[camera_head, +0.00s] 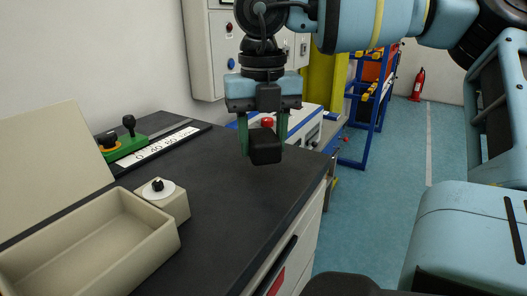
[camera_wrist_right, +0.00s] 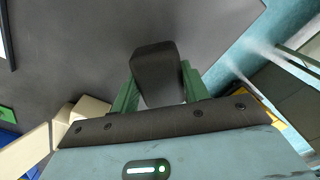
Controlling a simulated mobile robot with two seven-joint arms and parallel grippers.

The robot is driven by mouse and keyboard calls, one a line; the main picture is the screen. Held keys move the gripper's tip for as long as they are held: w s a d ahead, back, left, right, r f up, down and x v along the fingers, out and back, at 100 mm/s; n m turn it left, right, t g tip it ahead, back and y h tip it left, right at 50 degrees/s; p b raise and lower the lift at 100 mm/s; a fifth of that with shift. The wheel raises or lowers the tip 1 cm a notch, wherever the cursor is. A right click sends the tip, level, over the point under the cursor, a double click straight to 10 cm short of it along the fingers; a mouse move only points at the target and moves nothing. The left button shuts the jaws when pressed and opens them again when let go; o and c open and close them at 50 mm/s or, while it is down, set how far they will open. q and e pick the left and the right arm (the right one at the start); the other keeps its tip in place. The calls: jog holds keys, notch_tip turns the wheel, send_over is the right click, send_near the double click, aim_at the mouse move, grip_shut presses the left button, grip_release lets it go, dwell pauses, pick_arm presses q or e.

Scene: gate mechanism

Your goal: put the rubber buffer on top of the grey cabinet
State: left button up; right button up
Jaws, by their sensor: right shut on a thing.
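My right gripper (camera_head: 263,138) hangs fingers-down above the dark bench top, near its far right end. Its green fingers are shut on a black block, the rubber buffer (camera_head: 265,149). In the right wrist view the buffer (camera_wrist_right: 156,72) sits between the two fingers (camera_wrist_right: 158,92), with dark bench surface behind it. A small red knob shows just above the buffer in the head view; I cannot tell what it belongs to. A grey-and-blue box-like unit (camera_head: 308,124) stands behind the gripper, partly hidden; I cannot tell whether it is the grey cabinet. My left gripper is out of view.
A beige open bin (camera_head: 96,250) and a small beige box with a black knob (camera_head: 160,200) stand at the left. A green base with knobs (camera_head: 125,145) and a number scale (camera_head: 157,146) lie behind. A wall panel (camera_head: 205,50) hangs at the back. The middle bench top (camera_head: 235,205) is clear.

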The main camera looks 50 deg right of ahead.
aim_at(263, 155)
jog(key=shift+w+d, duration=0.15)
jog(key=shift+d, duration=0.15)
jog(key=f, duration=0.3)
jog(key=shift+w+d+f, duration=0.15)
jog(key=shift+d+f, duration=0.1)
jog(key=shift+f, duration=0.05)
jog(key=shift+f, duration=0.15)
jog(key=o, duration=1.1)
jog(key=shift+c, duration=0.2)
